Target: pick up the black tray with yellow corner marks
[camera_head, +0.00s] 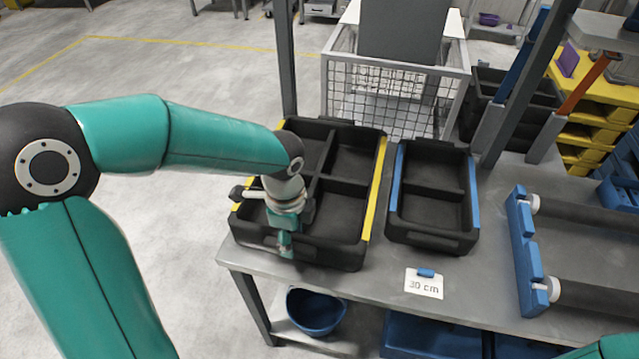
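The black tray with yellow marks (345,208) sits on the left part of the grey table. It has several compartments and yellow strips along its right and left edges. My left gripper (285,246) points down at the tray's near wall, left of that wall's middle. A teal finger overlaps the wall; the other finger is hidden, so I cannot tell whether it grips the wall. My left arm hides part of the tray's left side. Only a bit of my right arm shows in the bottom right corner; its gripper is out of view.
A black tray with blue strips (433,216) stands close on the right. A "30 cm" card (424,284) lies in front of it. A blue-ended roller frame (527,250) is farther right. A wire cage (395,90) and dark post (287,60) stand behind. A blue bowl (316,312) is below.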

